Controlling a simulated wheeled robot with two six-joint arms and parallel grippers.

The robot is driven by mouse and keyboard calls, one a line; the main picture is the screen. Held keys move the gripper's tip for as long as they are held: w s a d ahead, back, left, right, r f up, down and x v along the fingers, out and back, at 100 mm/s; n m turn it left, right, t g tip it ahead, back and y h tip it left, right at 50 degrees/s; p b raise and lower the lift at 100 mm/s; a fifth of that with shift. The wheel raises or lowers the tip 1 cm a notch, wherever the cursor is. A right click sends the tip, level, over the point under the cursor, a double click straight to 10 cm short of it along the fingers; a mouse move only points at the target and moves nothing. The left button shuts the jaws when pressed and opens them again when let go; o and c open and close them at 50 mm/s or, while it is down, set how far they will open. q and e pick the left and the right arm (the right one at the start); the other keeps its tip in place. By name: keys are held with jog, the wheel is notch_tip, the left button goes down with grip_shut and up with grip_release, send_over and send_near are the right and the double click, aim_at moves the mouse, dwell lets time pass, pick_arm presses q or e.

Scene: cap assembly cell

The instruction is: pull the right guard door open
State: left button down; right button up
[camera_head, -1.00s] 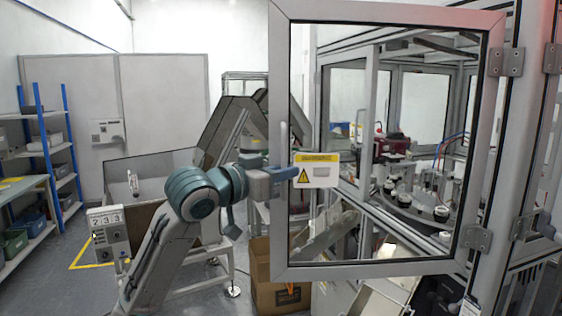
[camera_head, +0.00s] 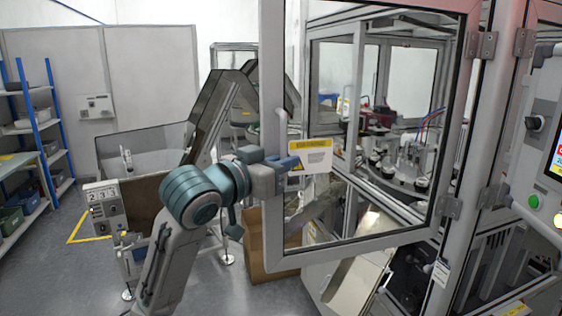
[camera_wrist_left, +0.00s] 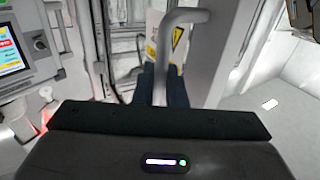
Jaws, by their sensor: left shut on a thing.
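The right guard door (camera_head: 271,220) is a grey-framed clear panel with hinges on its right side. It stands swung out from the machine frame, with its free edge to the left. Its upright bar handle (camera_head: 283,128) is on that free edge, and it also shows in the wrist view (camera_wrist_left: 161,55). My left gripper (camera_head: 285,163) is shut on the handle, with dark fingers (camera_wrist_left: 161,86) around the bar in the wrist view. The fingers partly hide the handle's lower part. A yellow-and-white warning label (camera_head: 312,156) is beside the gripper. My right gripper is not in view.
Behind the door are the machine's rotary table (camera_head: 390,180) and a metal chute (camera_head: 355,285). A cardboard box (camera_head: 253,250) stands below the door's free edge. A control panel (camera_head: 545,150) is at the right. A conveyor (camera_head: 215,115) rises behind my left arm.

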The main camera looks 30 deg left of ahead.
pick_arm(q)
jog(key=c, duration=1.6)
grip_release()
jog(key=shift+r, duration=0.1)
jog(key=shift+d, duration=0.2)
jog(key=b+v, duration=0.6)
jog(key=v, duration=0.1)
jog(key=shift+s, duration=0.2)
